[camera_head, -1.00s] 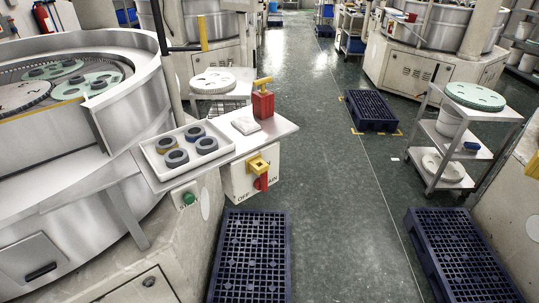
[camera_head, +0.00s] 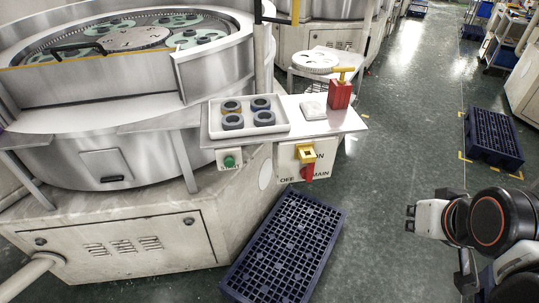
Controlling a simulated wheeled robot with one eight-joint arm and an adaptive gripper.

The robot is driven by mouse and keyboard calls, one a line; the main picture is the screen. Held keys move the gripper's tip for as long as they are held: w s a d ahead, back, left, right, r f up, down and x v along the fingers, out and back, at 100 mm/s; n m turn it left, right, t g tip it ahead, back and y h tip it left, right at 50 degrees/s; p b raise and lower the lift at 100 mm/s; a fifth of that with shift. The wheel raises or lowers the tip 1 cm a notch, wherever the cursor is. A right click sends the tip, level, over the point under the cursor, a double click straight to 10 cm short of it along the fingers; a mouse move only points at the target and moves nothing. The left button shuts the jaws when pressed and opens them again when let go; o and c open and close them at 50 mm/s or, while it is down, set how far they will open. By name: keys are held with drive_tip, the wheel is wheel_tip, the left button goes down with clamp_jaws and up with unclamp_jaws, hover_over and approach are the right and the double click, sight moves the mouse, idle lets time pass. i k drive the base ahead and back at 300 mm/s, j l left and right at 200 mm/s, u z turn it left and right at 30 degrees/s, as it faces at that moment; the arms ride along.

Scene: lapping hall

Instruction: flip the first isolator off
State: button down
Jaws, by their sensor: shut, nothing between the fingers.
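The isolator is a yellow block (camera_head: 305,153) with a red handle (camera_head: 308,173) on a pale panel (camera_head: 289,168) under the machine's side shelf, near the picture's centre. The panel is lettered ON at the upper right, OFF at the lower left and MAIN at the lower right. The red part hangs below the yellow block; I cannot tell exactly which mark it points to. My gripper (camera_head: 411,217) is at the right, in front of the aisle floor, shut and empty. It is well to the right of the isolator and apart from it.
The side shelf (camera_head: 345,120) holds a white tray (camera_head: 281,127) with several rings, a white pad and a red can with yellow handle (camera_head: 340,94). A green button (camera_head: 230,161) sits left of the panel. A blue pallet (camera_head: 283,245) lies below; another (camera_head: 493,138) stands right.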

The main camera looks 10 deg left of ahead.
sight(308, 173)
drive_tip(key=i+l+u, duration=0.25)
drive_tip(key=u, duration=0.15)
drive_tip(key=i+l+u, duration=0.2)
drive_tip(key=l+u, duration=0.2)
drive_tip(key=i+l+u, duration=0.15)
drive_tip(key=l+u, duration=0.2)
drive_tip(key=j+u, duration=0.15)
drive_tip(key=l+z, duration=0.15)
